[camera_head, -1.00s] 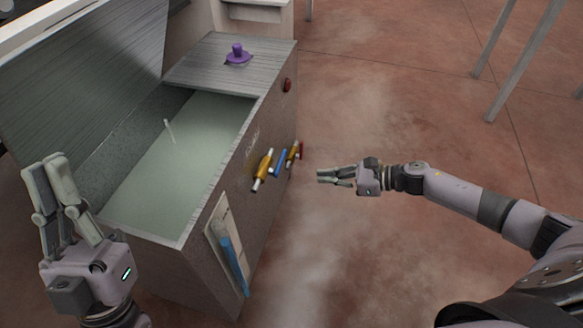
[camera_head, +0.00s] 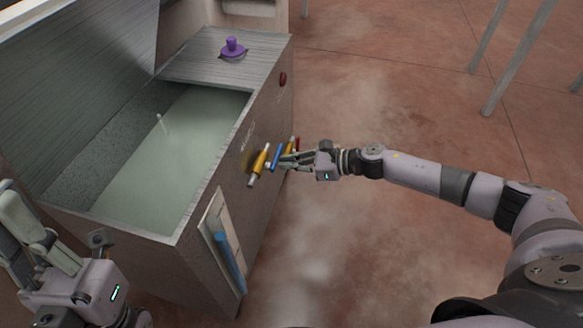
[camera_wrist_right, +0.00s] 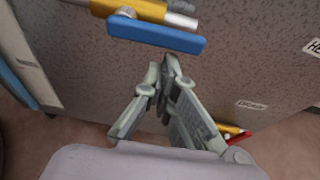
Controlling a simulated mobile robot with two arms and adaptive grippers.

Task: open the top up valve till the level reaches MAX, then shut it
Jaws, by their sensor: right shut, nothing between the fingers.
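The tank (camera_head: 150,262) stands at the left with its lid raised and pale liquid (camera_head: 165,150) inside. On its right face is a row of valve handles: a yellow one (camera_head: 259,163), a blue one (camera_head: 276,157) and another yellow one with red beyond. A blue level tube (camera_head: 229,262) on a pale plate is lower on that face. My right gripper (camera_head: 284,160) is shut and empty, close to the blue handle. In the right wrist view its fingertips (camera_wrist_right: 167,68) are just below the blue handle (camera_wrist_right: 157,35); contact is unclear. My left gripper (camera_head: 28,225) is at the lower left, its fingers apart.
A purple knob (camera_head: 233,48) sits on the tank's top deck, and a red button (camera_head: 283,79) is on the side face. Grey legs (camera_head: 515,60) stand at the upper right.

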